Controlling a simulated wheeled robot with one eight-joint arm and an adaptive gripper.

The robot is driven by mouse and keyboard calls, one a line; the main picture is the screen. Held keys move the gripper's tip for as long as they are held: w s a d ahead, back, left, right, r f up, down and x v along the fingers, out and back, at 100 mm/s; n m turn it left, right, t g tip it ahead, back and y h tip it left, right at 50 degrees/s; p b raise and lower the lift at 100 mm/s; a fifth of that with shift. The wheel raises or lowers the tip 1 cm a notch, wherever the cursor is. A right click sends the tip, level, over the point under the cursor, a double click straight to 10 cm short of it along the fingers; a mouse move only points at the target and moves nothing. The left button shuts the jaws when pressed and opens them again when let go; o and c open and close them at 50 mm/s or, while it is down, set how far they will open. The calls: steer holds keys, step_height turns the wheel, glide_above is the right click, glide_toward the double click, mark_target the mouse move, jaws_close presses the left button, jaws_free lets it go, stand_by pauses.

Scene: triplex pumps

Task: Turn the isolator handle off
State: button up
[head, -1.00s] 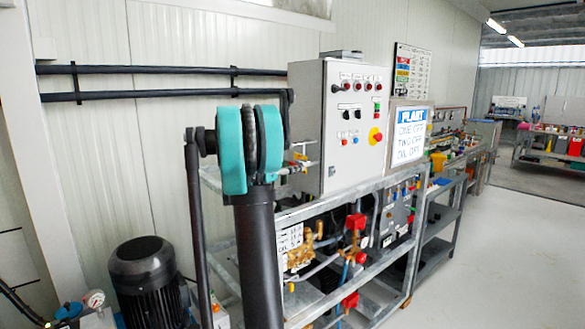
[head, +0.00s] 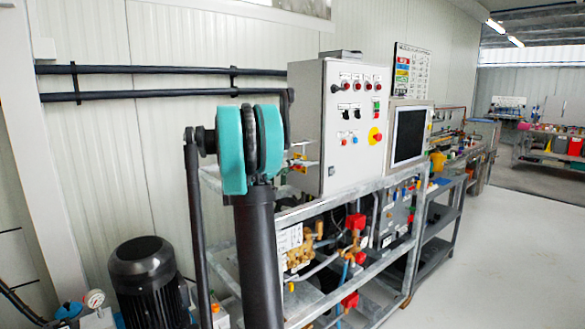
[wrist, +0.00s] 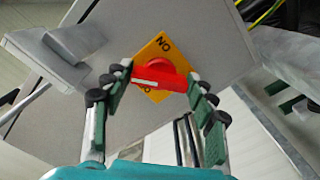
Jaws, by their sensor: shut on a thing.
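In the wrist view a red isolator handle (wrist: 161,78) with a pale line along it sits on a yellow diamond-set plate (wrist: 176,55) on a grey panel. The letters ON show upside down at the plate's top; a lower marking is mostly covered. The handle lies across the plate, nearly level in the picture. My gripper (wrist: 160,76) has a green-padded, black-tipped finger at each end of the handle and is shut on it. In the head view my teal arm joint stands left of the grey cabinet (head: 338,165); the gripper cannot be made out there.
The cabinet front carries lamps, switches and a red knob on yellow (head: 375,136). A dark screen (head: 409,135) stands to its right. Below are a metal frame and pump pipework. A black motor (head: 147,280) stands at lower left. Open floor (head: 480,250) lies right.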

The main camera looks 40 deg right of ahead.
steer(key=n, duration=1)
steer(key=shift+r, duration=0.15)
steer(key=shift+n, duration=0.5)
steer(key=o, duration=1.2)
steer(key=shift+c, duration=0.2)
steer(key=s+a, duration=0.1)
steer(key=a, duration=1.1)
steer(key=shift+a, duration=0.1)
